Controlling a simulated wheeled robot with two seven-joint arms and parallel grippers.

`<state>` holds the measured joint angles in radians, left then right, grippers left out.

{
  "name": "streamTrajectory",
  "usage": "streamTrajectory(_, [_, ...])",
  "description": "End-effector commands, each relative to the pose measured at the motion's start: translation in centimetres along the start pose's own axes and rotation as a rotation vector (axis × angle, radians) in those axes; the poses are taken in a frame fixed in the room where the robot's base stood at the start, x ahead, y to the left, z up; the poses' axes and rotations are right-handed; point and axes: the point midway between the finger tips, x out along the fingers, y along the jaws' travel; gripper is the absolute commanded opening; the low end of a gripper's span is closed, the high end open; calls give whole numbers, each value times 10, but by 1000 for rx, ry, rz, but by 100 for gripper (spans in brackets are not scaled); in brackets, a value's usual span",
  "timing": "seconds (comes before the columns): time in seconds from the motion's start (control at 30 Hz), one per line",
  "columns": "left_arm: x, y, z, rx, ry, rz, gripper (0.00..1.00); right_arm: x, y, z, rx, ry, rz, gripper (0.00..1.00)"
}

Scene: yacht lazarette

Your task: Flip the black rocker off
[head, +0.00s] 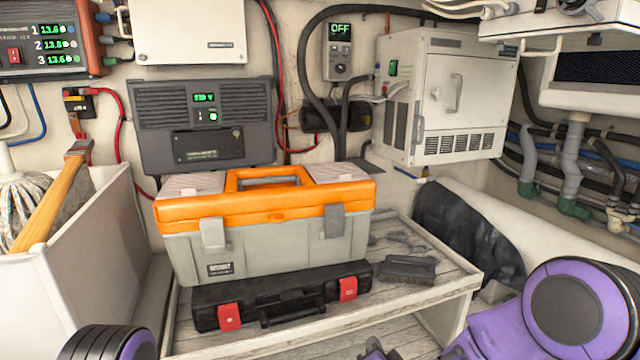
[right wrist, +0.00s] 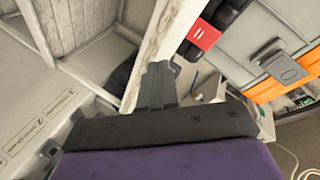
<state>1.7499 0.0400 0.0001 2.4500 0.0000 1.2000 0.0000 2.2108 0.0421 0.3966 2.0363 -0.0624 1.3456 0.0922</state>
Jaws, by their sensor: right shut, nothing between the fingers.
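No rocker that is clearly black stands out. A dark grey power unit (head: 205,120) on the wall has a green lit display and small controls below it, too small to read for colour or position. A red rocker (head: 14,55) is on the charger at the upper left. A green rocker (head: 393,68) is on the white cabinet. My right gripper (right wrist: 157,82) is shut and empty, low by the wooden bench edge, away from all the switches; only a bit of it shows at the bottom of the head view (head: 375,350). My left gripper is out of view.
An orange and grey toolbox (head: 265,250) and a black case with red latches (head: 280,295) stand on the bench (head: 440,265), below the power unit. A brush (head: 408,268) lies to their right. A bin (head: 95,270) with a mop stands left. Cables hang on the wall.

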Motion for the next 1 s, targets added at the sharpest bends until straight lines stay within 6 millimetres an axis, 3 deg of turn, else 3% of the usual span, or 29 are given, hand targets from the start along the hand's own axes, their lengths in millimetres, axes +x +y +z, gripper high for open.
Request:
streamTrajectory(0.03, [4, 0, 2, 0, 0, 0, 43, -12, 44, 17, -63, -55, 78, 0])
streamTrajectory(0.1, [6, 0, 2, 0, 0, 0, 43, -34, 101, 35, -150, -135, 189, 0])
streamTrajectory(0.17, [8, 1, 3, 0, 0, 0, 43, -59, 149, 48, -216, -206, 281, 0])
streamTrajectory(0.3, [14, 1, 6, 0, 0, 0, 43, -133, 252, 67, -331, -364, 509, 0])
streamTrajectory(0.4, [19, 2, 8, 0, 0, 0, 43, -191, 311, 71, -382, -450, 662, 0])
streamTrajectory(0.5, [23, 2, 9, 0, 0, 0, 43, -237, 352, 70, -420, -508, 777, 0])
streamTrajectory(0.6, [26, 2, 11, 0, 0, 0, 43, -261, 376, 76, -440, -547, 837, 0])
streamTrajectory(0.67, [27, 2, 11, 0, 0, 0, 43, -268, 380, 80, -440, -563, 848, 0])
streamTrajectory(1.0, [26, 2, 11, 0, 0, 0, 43, -269, 380, 81, -439, -566, 849, 0])
